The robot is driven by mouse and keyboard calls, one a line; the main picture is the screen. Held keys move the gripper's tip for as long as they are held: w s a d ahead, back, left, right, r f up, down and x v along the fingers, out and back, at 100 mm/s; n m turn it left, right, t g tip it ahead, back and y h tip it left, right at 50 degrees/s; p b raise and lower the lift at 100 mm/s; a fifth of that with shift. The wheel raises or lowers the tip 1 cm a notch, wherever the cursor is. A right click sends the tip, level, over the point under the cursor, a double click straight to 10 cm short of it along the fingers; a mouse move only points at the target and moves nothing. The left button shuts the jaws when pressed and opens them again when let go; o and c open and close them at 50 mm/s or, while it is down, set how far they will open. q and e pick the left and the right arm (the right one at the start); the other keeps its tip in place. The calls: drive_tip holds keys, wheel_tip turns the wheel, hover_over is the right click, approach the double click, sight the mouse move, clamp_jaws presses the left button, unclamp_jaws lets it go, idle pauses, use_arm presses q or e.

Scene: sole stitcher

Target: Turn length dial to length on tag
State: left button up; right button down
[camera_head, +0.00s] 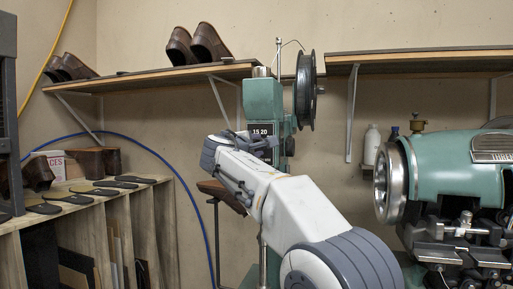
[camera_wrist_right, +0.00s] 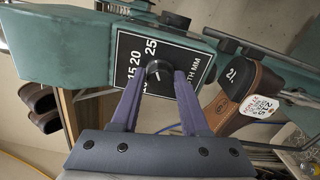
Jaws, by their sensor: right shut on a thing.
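The length dial (camera_wrist_right: 158,72) is a round black knob on a black scale plate (camera_wrist_right: 200,66) lettered 15, 20, 25 and "TH MM". My right gripper (camera_wrist_right: 160,78) is shut on the knob, with one purple finger on each side. A small light mark shows on the knob, but I cannot tell exactly which value it points to. A white tag (camera_wrist_right: 262,106) with dark and red print hangs at a brown shoe (camera_wrist_right: 238,98) beside the plate; its print is too small to read surely. In the head view my right gripper (camera_head: 262,142) covers the dial below the plate (camera_head: 261,130).
The green stitcher (camera_head: 262,98) carries a black spool wheel (camera_head: 305,90). Another green machine (camera_head: 450,165) stands at the right. Shoes (camera_head: 205,44) sit on a wall shelf (camera_head: 160,78), and a wooden rack (camera_head: 120,200) stands at the left.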

drive_tip(key=shift+c, duration=2.1)
unclamp_jaws()
drive_tip(key=b+v, duration=0.4)
drive_tip(key=v, duration=0.6)
drive_tip(key=shift+s, duration=0.25)
